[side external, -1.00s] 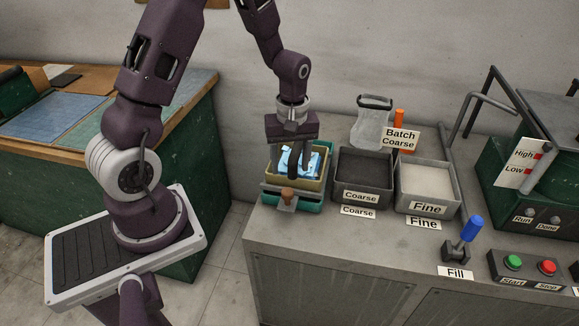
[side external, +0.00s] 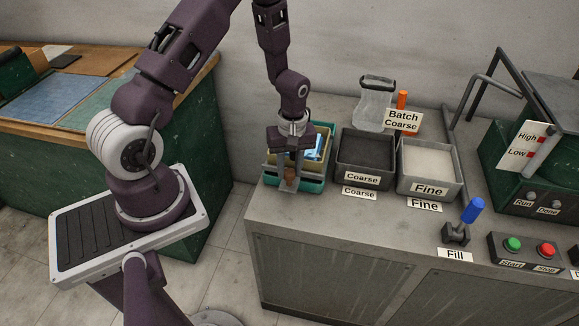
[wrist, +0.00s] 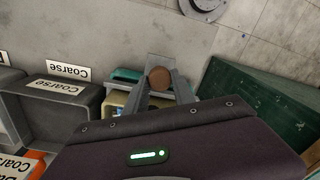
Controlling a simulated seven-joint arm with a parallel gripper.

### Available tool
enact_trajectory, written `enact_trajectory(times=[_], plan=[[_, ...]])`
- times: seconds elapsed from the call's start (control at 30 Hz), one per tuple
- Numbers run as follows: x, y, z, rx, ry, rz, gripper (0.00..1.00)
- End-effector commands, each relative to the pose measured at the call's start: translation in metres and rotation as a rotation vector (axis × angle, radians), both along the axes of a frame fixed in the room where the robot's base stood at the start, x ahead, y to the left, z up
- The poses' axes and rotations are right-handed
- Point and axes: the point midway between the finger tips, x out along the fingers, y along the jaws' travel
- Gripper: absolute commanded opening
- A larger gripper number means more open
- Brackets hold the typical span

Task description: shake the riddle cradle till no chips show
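The riddle cradle appears to be the tan tray (side external: 325,150) set in a teal tray (side external: 331,132) on the bench's left end. Blue and white pieces (side external: 314,148) show inside it, partly hidden by my gripper. A round brown knob (wrist: 160,77) stands at the cradle's front. My gripper (side external: 289,184) points down at this knob. In the wrist view my gripper (wrist: 161,82) has one finger on each side of the knob. I cannot tell whether the fingers press on it. The tan tray (wrist: 117,101) is mostly hidden behind my gripper there.
The Coarse bin (side external: 366,174) stands right of the cradle, with the Fine bin (side external: 427,185) beyond it. A blue-handled Fill lever (side external: 472,211) stands front right.

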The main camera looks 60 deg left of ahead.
Motion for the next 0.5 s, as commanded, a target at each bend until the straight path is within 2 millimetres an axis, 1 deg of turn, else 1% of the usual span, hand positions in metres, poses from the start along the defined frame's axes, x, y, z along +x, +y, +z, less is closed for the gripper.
enact_trajectory(times=[0.03,0.1,0.33,0.5], plan=[[0.000,0.000,0.000,0.000,0.001,0.000,0.12],[0.000,0.000,0.000,0.000,0.001,0.000,0.00],[0.000,0.001,0.000,0.000,0.001,0.000,0.00],[0.017,0.017,0.001,0.002,-0.002,0.003,0.00]])
